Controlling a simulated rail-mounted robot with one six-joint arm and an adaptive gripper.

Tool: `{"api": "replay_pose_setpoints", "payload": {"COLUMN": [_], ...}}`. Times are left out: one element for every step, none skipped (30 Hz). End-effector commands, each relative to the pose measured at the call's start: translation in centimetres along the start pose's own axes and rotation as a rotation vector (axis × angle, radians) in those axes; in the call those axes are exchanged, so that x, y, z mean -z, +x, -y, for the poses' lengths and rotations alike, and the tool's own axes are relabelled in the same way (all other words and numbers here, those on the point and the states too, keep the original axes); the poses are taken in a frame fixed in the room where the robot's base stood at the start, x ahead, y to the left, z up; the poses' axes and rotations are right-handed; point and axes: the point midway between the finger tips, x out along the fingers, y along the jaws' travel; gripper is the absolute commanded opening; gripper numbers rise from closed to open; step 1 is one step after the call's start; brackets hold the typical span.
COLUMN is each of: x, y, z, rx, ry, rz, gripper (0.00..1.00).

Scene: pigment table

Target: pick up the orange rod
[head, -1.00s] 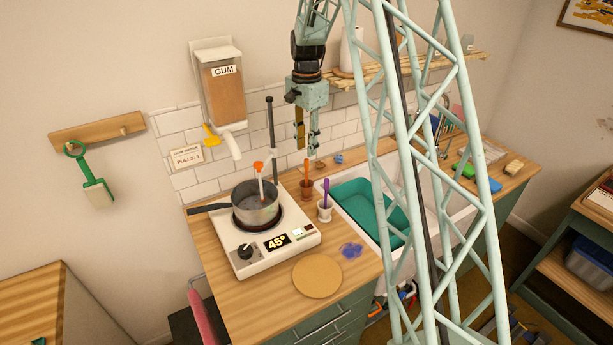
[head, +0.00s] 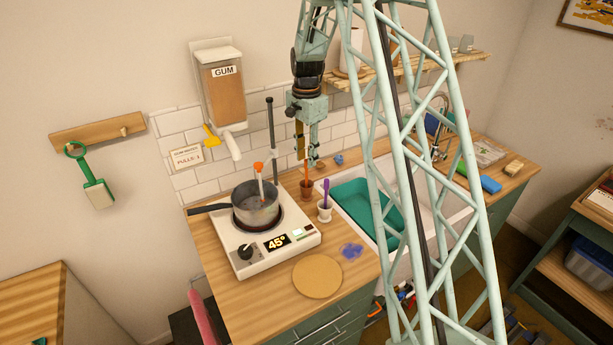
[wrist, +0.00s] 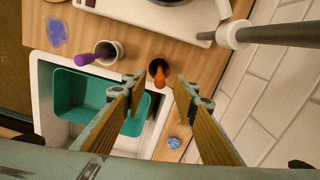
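The orange rod (head: 306,172) stands in a small brown cup (head: 306,190) on the wooden counter, behind the white cup. In the wrist view the orange rod (wrist: 159,78) shows in the gap between my fingertips, and its brown cup (wrist: 152,66) lies below. My gripper (head: 307,157) points down, open, directly above the brown cup, with its fingertips around the height of the rod's upper end. The fingers (wrist: 160,87) are apart on both sides of the rod in the wrist view. I cannot tell whether either touches it.
A white cup (head: 325,215) with a purple rod (head: 326,192) stands close by. A pot (head: 255,212) on a white hot plate (head: 248,262) is to the left, with a black upright stand (head: 271,130) behind. A sink with a teal basin (head: 350,196) is to the right.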

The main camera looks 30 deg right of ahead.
Motion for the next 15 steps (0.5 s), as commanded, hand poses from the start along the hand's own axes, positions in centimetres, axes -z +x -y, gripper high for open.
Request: {"api": "replay_pose_setpoints", "payload": {"x": [-0.1,0.0,0.0,0.0,0.0,0.0,0.0,0.0,0.0,0.0,0.0,0.0,0.0,0.0,0.0], "y": [0.6,0.9,1.2,1.5,1.7,2.0,2.1,2.2,2.3,2.4,2.4,2.4,2.4,2.4,2.4], "z": [-0.1,0.0,0.0,0.0,0.0,0.0,0.0,0.0,0.0,0.0,0.0,0.0,0.0,0.0,0.0], "rx": [-0.001,0.000,0.000,-0.001,-0.001,-0.001,0.000,0.000,0.001,0.001,0.001,0.001,0.001,0.001,0.001], "ry": [0.000,0.000,0.000,0.000,0.000,0.000,0.000,0.000,0.000,0.000,0.000,0.000,0.000,0.000,0.000], "rz": [0.000,0.000,0.000,0.000,0.000,0.000,0.000,0.000,0.000,0.000,-0.001,-0.001,-0.001,-0.001,-0.001], "gripper": [0.27,0.27,0.27,0.27,0.27,0.27,0.27,0.27,0.27,0.27,0.27,0.27,0.27,0.27,0.27]}}
